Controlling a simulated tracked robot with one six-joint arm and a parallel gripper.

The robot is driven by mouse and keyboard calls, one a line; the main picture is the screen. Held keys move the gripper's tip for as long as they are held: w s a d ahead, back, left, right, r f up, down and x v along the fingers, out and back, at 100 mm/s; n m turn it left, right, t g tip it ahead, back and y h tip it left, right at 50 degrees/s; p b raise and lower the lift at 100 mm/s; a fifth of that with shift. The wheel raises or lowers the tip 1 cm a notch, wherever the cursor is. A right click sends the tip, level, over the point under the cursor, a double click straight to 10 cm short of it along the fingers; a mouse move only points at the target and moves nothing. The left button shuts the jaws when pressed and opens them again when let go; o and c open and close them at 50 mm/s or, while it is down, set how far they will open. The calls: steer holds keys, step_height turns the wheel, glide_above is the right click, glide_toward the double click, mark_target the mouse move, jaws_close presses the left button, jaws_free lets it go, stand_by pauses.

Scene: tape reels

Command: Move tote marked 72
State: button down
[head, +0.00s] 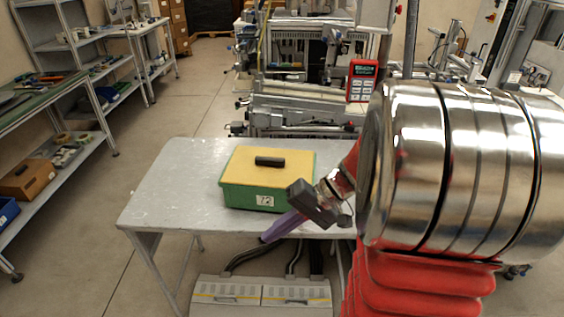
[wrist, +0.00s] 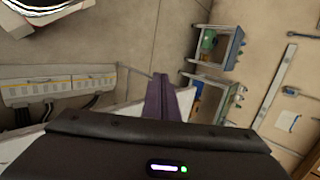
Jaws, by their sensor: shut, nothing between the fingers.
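The tote marked 72 (head: 240,198) is a green box with a yellow lid and a black handle (head: 269,161) on top. A white label reading 72 is on its front side. It stands upright on a grey table (head: 165,185). My gripper (head: 265,238) has purple fingers that are shut and empty. In the head view they point down and left across the table's front edge, below and right of the tote, apart from the label. In the wrist view the shut fingers (wrist: 160,80) point over the floor. I cannot make out the tote there.
The table's left part is clear. A grey unit with yellow stripes (head: 262,293) and dark cables lies on the floor below the table; it also shows in the wrist view (wrist: 58,86). Shelves (head: 60,150) line the left wall. Machinery (head: 300,105) stands behind the table.

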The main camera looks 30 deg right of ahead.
steer(key=w+d+f+m+t, duration=0.1)
steer(key=d+f+m+t, duration=0.2)
steer(key=d, duration=0.5)
steer(key=w+d+f+m+t, duration=0.1)
steer(key=d+m+t, duration=0.1)
steer(key=d+t, duration=0.5)
steer(key=s+d+f+m+t+h, duration=0.1)
steer(key=s+d, duration=0.1)
steer(key=d, duration=0.3)
steer(key=s+d+f+m+t+h, duration=0.1)
steer(key=s+d+f+m+h, duration=0.1)
steer(key=d, duration=0.4)
steer(key=s+d+f+m+t+h, duration=0.1)
steer(key=s+d+f+h, duration=0.1)
steer(key=d, duration=0.3)
steer(key=shift+s+d+f+m+t, duration=0.2)
steer(key=shift+f+m+t, duration=0.1)
steer(key=shift+t, duration=0.1)
steer(key=shift+w, duration=0.1)
steer(key=shift+w+a, duration=0.1)
steer(key=x, duration=1.9)
steer(key=shift+w+a+r, duration=0.1)
steer(key=shift+w, duration=0.3)
